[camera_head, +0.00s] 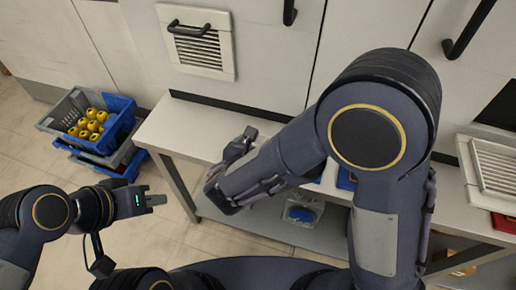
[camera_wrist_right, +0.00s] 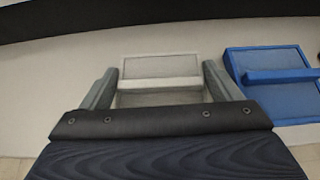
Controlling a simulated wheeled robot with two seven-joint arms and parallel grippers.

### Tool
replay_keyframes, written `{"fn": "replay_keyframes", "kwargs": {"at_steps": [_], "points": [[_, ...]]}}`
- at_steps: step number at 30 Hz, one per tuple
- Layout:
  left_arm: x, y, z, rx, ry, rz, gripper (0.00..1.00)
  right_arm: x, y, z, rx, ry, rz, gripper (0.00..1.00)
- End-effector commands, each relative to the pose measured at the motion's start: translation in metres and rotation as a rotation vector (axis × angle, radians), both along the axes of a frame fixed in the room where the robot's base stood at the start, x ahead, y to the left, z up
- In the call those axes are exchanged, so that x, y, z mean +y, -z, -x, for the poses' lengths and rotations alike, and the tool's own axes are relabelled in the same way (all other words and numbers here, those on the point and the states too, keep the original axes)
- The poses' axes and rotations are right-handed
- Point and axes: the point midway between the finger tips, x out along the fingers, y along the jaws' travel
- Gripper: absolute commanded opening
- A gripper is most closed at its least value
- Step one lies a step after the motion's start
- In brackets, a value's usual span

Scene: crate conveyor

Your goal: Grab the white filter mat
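A pale, whitish-grey flat piece (camera_wrist_right: 160,66) with a raised front edge, which looks like the white filter mat, lies on the light worktop in the right wrist view. My right gripper (camera_wrist_right: 158,80) is open, with one finger on each side of the piece. I cannot tell whether the fingers touch it. In the head view my right arm hides the piece. My left gripper (camera_head: 152,199) is in the lower left, away from the worktop and holding nothing visible; its opening is unclear.
A blue piece (camera_wrist_right: 268,72) lies right of the whitish piece. The white worktop (camera_head: 180,125) runs along the cabinet wall. Crates (camera_head: 122,120) with yellow parts stand at left. A slatted white panel (camera_head: 203,48) is on the wall; another slatted frame (camera_head: 497,165) is at right.

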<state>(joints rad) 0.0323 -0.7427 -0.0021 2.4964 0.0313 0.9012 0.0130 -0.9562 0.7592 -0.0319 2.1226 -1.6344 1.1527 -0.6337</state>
Motion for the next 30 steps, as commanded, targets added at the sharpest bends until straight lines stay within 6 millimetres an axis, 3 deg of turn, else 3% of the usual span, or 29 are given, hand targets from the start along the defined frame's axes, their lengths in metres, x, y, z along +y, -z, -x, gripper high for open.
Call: {"fn": "replay_keyframes", "kwargs": {"at_steps": [3,14,20,28,30], "points": [[0.0,0.0,0.0,0.0,0.0,0.0,0.19,0.0,0.0,0.0,0.0,0.0,0.0,0.62],[0.0,-0.003,0.0,0.0,0.0,0.0,0.19,0.0,-0.008,0.0,-0.002,0.001,-0.002,0.61],[0.0,-0.013,0.0,0.0,0.0,0.0,0.19,0.0,-0.037,0.0,-0.004,0.002,-0.006,0.61],[0.0,-0.033,0.0,0.0,0.0,0.0,0.19,-0.034,-0.1,0.04,-0.005,-0.001,-0.008,0.61],[0.0,-0.034,0.0,0.0,0.0,0.0,0.19,-0.047,-0.104,0.055,-0.002,-0.002,-0.003,0.61]]}}
